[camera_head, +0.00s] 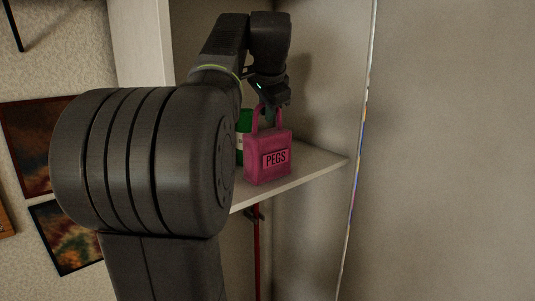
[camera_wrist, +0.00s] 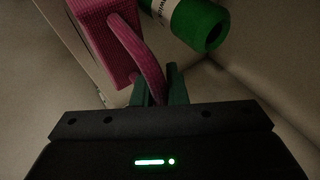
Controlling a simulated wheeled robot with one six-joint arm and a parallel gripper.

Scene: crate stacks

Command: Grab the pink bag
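The pink bag (camera_head: 268,165) has a label reading PEGS and a loop handle on top. It stands upright on a white shelf (camera_head: 310,164). In the wrist view the bag (camera_wrist: 103,45) is at the upper left, its handle curving down towards my gripper. My gripper (camera_head: 272,112) is above the bag at the handle. In the wrist view the two fingers of my gripper (camera_wrist: 159,88) sit close together on either side of the handle and look shut on it. The fingertips are partly hidden.
A green cylinder (camera_wrist: 197,22) with a white label stands close behind the bag, partly hidden in the head view (camera_head: 243,123). Cabinet walls stand behind and at the right. A red pole (camera_head: 257,250) is below the shelf. Framed pictures (camera_head: 66,235) hang at left.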

